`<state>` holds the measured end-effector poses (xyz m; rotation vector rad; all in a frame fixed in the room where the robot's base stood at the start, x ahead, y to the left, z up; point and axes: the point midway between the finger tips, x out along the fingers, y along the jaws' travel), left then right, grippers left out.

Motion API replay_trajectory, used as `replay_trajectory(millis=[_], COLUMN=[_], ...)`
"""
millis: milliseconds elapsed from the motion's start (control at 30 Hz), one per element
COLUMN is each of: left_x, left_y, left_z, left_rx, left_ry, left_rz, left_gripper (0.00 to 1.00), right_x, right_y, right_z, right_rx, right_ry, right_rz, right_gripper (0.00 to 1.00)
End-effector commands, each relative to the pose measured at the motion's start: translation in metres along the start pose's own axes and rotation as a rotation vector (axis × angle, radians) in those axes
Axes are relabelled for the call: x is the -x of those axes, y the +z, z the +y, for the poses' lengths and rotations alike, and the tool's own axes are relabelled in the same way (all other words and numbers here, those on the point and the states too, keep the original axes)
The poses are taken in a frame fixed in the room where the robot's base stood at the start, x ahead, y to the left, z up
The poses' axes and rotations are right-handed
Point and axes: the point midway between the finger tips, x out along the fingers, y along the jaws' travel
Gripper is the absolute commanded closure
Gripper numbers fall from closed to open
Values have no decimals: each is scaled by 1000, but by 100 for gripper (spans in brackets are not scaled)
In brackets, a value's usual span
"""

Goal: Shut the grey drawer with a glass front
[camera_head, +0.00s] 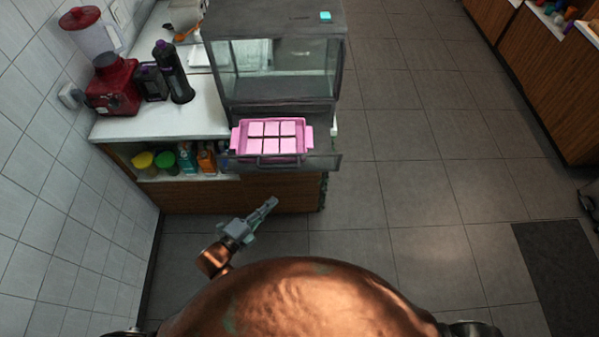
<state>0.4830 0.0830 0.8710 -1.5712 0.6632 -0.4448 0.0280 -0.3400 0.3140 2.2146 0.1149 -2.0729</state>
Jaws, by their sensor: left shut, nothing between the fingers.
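The grey drawer (328,161) stands pulled out from the bottom of a dark grey glass-fronted cabinet (276,24) on the counter. Its front bears a bar handle and faces me. A pink tray (237,139) with several pale pink blocks lies in the drawer. My left gripper (272,202) is shut and empty. In the picture it is below the drawer front, apart from it, with its fingers pointing up and right. My right gripper is not in view.
The white counter (190,122) carries a red blender (112,88) and a dark bottle (172,72) left of the cabinet. Jars and bottles fill a shelf below. The tiled floor (420,180) is clear to the right. A dark mat (560,262) lies at far right.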

Motion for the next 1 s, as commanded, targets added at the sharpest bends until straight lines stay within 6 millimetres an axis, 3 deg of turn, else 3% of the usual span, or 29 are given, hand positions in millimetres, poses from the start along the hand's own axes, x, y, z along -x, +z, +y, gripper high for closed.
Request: replay_trajectory(millis=[100,200,367,833,1000], left_x=[1,2,-10,-100,-117], left_y=[-29,-39,-43,-51,-32], left_z=[-36,-51,-56,-64,-66], left_rx=[-82,-114,-121,-118,-121], left_ry=[-67,-93,-100,-101,-97], left_rz=[61,82,86,85,84], left_gripper=[100,100,100,100,100], right_x=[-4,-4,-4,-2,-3], right_y=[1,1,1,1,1], right_z=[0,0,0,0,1], right_rx=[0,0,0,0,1], right_ry=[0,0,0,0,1], right_rz=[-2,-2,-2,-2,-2], right_gripper=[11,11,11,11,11])
